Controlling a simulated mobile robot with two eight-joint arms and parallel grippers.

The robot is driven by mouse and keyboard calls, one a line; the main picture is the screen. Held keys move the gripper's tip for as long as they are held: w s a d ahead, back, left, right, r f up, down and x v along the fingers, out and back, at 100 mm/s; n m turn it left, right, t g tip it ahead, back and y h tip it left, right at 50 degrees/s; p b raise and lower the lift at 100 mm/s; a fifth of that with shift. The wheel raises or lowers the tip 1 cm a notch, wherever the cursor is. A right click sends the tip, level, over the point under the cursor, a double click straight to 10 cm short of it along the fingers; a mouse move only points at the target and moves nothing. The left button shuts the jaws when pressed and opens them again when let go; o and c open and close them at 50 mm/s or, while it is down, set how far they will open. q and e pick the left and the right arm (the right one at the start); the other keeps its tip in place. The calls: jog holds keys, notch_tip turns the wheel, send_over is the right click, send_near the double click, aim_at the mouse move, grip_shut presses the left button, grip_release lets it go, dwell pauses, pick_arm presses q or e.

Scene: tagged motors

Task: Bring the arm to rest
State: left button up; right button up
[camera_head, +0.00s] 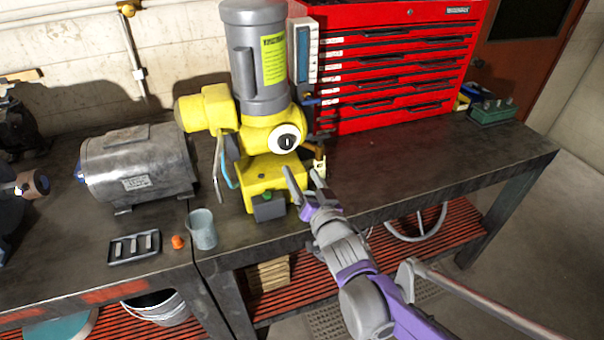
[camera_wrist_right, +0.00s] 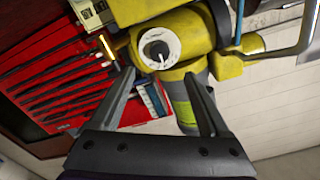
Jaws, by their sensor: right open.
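My right gripper (camera_head: 306,186) is open and empty, in front of the yellow machine, above the front part of the bench. Its two fingers also show in the right wrist view (camera_wrist_right: 158,95), spread apart with nothing between them. The yellow machine (camera_head: 268,170) with a grey motor (camera_head: 262,80) on top stands upright on the bench. Its round white dial (camera_head: 286,138) also shows in the right wrist view (camera_wrist_right: 157,48). A grey motor (camera_head: 137,166) lies on the left bench.
A red tool chest (camera_head: 395,65) stands behind on the right. A grey cup (camera_head: 202,230), an orange plug (camera_head: 178,242) and a black tray (camera_head: 134,247) sit near the front edge at left. The right part of the bench (camera_head: 440,155) is clear.

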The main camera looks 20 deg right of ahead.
jog(key=s+f+n+g+p, duration=0.1)
jog(key=s+f+g, duration=0.5)
jog(key=s, duration=0.6)
jog(key=s+f+n+g+p, duration=0.2)
jog(key=s+f+g, duration=0.4)
jog(key=s, duration=0.6)
notch_tip(320, 180, down, 2)
jog(key=shift+s+f+n+g+h, duration=0.1)
jog(key=shift+s+n+g+h, duration=0.25)
jog(key=shift+n, duration=0.45)
